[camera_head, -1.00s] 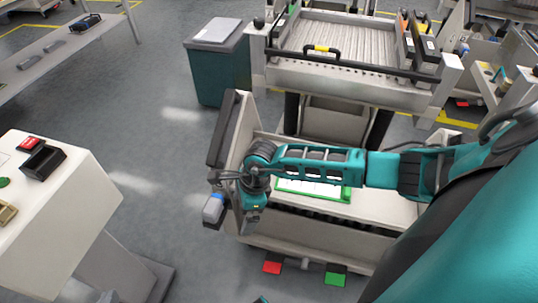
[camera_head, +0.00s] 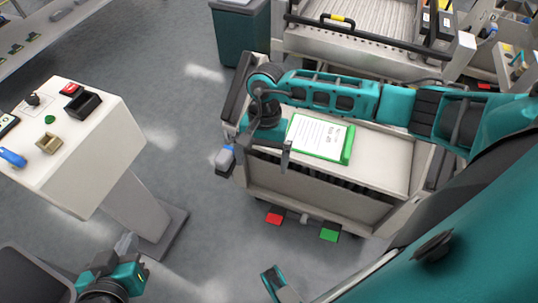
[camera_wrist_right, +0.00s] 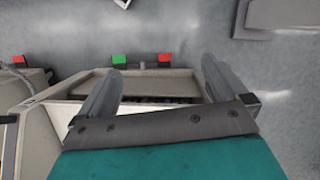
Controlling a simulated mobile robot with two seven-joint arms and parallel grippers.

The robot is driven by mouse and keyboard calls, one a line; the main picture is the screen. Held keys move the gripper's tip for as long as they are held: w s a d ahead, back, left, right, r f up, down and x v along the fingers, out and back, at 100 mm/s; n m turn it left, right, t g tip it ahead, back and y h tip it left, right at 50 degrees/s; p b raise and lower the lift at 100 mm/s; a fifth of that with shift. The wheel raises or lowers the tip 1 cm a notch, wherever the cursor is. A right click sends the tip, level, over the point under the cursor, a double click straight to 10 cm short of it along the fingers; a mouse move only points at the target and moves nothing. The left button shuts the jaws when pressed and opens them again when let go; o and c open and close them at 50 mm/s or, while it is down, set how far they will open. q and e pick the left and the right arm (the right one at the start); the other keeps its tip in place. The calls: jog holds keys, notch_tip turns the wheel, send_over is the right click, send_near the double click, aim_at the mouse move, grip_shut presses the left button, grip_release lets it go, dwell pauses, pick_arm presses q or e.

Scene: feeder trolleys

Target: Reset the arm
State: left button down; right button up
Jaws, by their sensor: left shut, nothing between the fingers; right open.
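My right arm (camera_head: 330,92) reaches in from the right, stretched across above the grey trolley (camera_head: 380,160). Its gripper (camera_head: 267,150) points down at the trolley's left end. In the right wrist view this gripper (camera_wrist_right: 160,85) has its two grey fingers spread wide with nothing between them; the trolley edge lies beyond. My left gripper (camera_head: 126,243) is at the lower left, shut and empty, in front of the base of the white control stand (camera_head: 100,150). Most of the left arm is cut off by the frame edge.
A green-framed sheet (camera_head: 320,137) lies on the trolley top, just right of my right gripper. A red pedal (camera_head: 275,218) and a green pedal (camera_head: 330,232) stick out at the trolley's foot. A teal bin (camera_head: 240,35) stands behind. Floor between stand and trolley is clear.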

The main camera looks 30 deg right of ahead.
pick_arm(q)
jog(key=shift+s+r, duration=0.3)
jog(key=shift+s, duration=0.05)
pick_arm(e)
jog(key=shift+s+r+n, duration=0.45)
jog(key=shift+r+n, duration=0.15)
jog(key=shift+n, duration=0.1)
